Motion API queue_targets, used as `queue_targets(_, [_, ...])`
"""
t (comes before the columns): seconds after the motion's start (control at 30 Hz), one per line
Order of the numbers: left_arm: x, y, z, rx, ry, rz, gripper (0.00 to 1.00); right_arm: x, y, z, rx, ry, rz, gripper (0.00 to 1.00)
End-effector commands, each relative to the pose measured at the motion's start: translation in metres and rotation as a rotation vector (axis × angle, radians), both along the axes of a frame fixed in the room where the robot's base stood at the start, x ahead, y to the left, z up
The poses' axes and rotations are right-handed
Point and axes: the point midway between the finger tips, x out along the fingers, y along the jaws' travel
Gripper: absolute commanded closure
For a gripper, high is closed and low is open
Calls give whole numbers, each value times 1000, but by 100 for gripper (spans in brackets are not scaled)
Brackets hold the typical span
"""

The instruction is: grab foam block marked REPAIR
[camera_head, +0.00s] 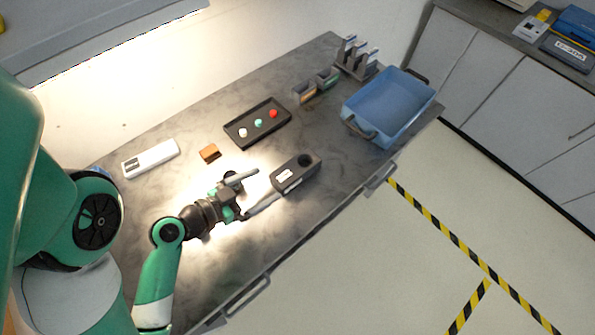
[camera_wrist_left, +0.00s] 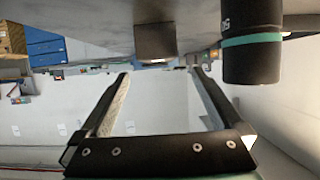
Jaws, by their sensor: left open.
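No marking reading REPAIR is legible in either view. A small orange-brown block (camera_head: 209,153) lies on the grey table, left of the black tray. A dark grey box (camera_head: 284,181) with a white label and a round black spot lies near the table's middle. My left gripper (camera_head: 268,183) is open and empty, its fingers pointing at the dark box, with the lower fingertip close to the box's near end. Whether they touch is unclear. In the left wrist view the spread fingers (camera_wrist_left: 160,74) frame empty space. A dark brownish block (camera_wrist_left: 155,42) shows beyond them; I cannot tell which one.
A black tray (camera_head: 237,135) holds white, green and red knobs. A white device (camera_head: 150,158) lies left. Small grey blocks (camera_head: 303,93) and an upright rack (camera_head: 357,57) stand at the back. A blue bin (camera_head: 386,103) occupies the right end. The table's front strip is clear.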

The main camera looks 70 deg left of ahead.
Motion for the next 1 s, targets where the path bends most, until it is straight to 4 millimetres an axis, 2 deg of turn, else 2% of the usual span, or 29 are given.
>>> queue_targets(0.27, [7,3,-1,-4,3,-6,0,0,0,11,0,0,0,21])
queue_targets(0.63, [48,19,-16,3,0,-9,0,0,0,45,0,-1,0,21])
queue_targets(0.87, [56,23,-23,3,-1,-2,0,0,0,46,0,0,0,21])
queue_targets(1.0, [68,25,-19,3,0,-7,0,0,0,63,0,0,0,21])
